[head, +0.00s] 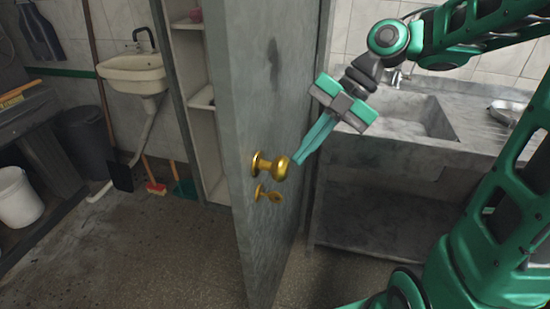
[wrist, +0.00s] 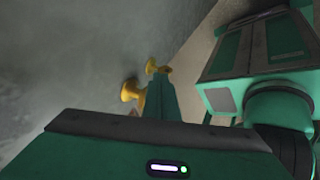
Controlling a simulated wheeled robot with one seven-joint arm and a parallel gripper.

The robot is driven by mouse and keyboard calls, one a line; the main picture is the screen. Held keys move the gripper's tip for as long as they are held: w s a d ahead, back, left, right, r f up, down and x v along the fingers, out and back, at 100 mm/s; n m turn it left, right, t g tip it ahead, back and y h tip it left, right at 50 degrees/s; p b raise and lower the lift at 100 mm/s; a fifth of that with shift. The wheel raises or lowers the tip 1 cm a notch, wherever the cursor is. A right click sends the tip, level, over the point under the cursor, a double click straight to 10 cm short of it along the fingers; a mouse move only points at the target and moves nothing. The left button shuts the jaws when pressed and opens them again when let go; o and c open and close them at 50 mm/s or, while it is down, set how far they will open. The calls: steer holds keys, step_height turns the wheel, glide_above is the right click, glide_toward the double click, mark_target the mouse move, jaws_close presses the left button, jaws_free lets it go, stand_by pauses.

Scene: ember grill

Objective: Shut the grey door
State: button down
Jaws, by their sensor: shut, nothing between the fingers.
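The grey door (head: 262,90) stands open, its edge and one broad face turned toward the head camera. It has a round brass knob (head: 281,168) and a small brass key piece (head: 268,194) below it. My gripper (head: 299,160) is shut and empty, with its fingertips right beside the knob on the right side of the door. In the wrist view the grey door (wrist: 70,60) fills the left, and the brass knob (wrist: 131,91) shows beside my green fingers (wrist: 160,97). I cannot tell whether the fingers touch the knob or the door.
A stone sink counter (head: 440,130) stands to the right behind the door. A shelf unit (head: 190,90) and a white washbasin (head: 132,72) are at the left back. A white bucket (head: 18,197) stands at far left. The floor (head: 150,255) left of the door is clear.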

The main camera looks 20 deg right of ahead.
mark_target(262, 179)
steer(key=shift+w+a+f, duration=0.35)
steer(key=shift+a+f, duration=0.15)
steer(key=shift+a, duration=0.4)
steer(key=shift+w+a+f, duration=0.3)
steer(key=shift+a+f, duration=0.2)
steer(key=shift+a, duration=0.45)
steer(key=shift+w+a+f, duration=0.35)
steer(key=shift+a+f, duration=0.15)
steer(key=shift+a, duration=0.4)
